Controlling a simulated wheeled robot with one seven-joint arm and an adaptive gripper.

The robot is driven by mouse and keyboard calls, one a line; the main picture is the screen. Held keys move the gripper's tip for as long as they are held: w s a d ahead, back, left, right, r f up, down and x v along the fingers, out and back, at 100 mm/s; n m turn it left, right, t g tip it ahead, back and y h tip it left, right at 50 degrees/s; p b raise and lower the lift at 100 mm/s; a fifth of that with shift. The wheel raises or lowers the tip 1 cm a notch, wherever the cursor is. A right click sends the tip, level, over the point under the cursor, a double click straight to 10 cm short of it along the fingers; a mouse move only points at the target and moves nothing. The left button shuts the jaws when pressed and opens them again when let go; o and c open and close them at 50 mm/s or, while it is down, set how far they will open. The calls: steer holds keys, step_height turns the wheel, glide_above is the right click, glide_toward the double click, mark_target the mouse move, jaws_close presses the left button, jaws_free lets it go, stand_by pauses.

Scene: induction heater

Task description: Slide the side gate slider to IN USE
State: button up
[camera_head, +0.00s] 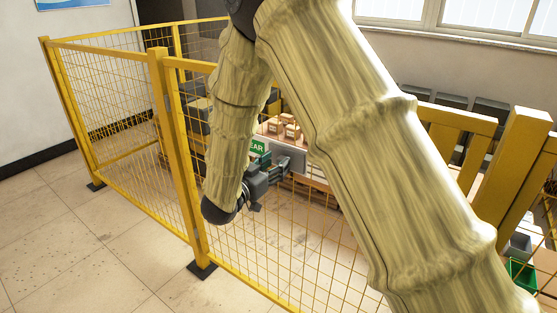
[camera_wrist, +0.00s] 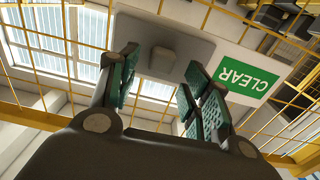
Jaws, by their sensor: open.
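The side gate slider shows in the wrist view as a grey plate (camera_wrist: 195,45) with a blocky knob (camera_wrist: 163,62). A white panel with a green CLEAR label (camera_wrist: 246,76) lies beside the plate, its lettering upside down in that view. In the head view the grey plate (camera_head: 298,160) and the green label (camera_head: 260,149) sit at the yellow mesh fence, partly hidden by my arm. My gripper (camera_head: 278,167) is at the plate. Its teal-padded fingers (camera_wrist: 162,64) are open, with the knob appearing between them; I cannot tell whether they touch it. No IN USE lettering is visible.
The yellow mesh fence (camera_head: 130,129) runs from the left past my arm. Small boxes (camera_head: 285,128) are behind it. Yellow rails (camera_head: 515,165) and a green bin (camera_head: 521,275) are at the right. The tiled floor (camera_head: 75,225) at the left is clear.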

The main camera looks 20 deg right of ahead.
steer(key=shift+x, duration=1.1)
steer(key=shift+c, duration=0.2)
jaws_close()
